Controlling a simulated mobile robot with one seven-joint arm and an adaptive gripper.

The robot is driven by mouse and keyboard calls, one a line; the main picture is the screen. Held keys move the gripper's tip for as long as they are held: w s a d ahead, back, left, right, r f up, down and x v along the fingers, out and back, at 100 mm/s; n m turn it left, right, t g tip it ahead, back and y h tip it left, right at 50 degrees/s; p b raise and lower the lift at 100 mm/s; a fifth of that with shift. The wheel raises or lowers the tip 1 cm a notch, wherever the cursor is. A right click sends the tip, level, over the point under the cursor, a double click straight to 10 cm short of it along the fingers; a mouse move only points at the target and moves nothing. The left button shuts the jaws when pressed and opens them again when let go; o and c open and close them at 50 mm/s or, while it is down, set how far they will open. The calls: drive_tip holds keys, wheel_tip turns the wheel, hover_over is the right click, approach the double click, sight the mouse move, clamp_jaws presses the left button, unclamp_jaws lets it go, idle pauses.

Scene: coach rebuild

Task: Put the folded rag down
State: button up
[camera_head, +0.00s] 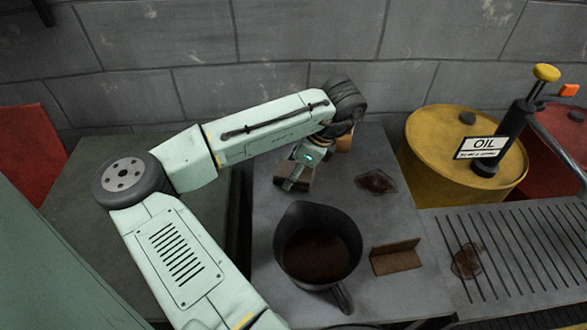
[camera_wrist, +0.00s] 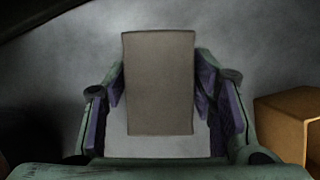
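The folded rag is a flat grey-brown rectangle (camera_wrist: 159,82) in the wrist view, lying between my two finger pads. My gripper (camera_wrist: 160,80) has a pad against each side edge of the rag, near the fingertips. In the head view, my gripper (camera_head: 297,172) points down over the far left part of the grey worktop (camera_head: 385,215). The brownish rag (camera_head: 303,180) shows there at the fingers, partly hidden by them. I cannot tell whether its underside touches the worktop.
A dark jug (camera_head: 318,245) stands nearer on the worktop, with a brown angled piece (camera_head: 397,257) to its right. An orange-brown box (camera_wrist: 288,122) is close by. A yellow oil drum (camera_head: 440,150) stands at the right.

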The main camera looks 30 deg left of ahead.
sight(308, 172)
drive_tip(key=o, duration=0.5)
drive_tip(key=shift+f, duration=0.25)
drive_tip(key=shift+c, duration=0.2)
drive_tip(key=shift+r+b, duration=0.25)
drive_tip(key=shift+b, duration=0.05)
drive_tip(key=b+v, duration=0.1)
drive_tip(key=v, duration=0.9)
drive_tip(key=shift+w+a, duration=0.1)
drive_tip(key=shift+a, duration=0.1)
drive_tip(key=shift+d+r, duration=0.25)
drive_tip(key=shift+r, duration=0.3)
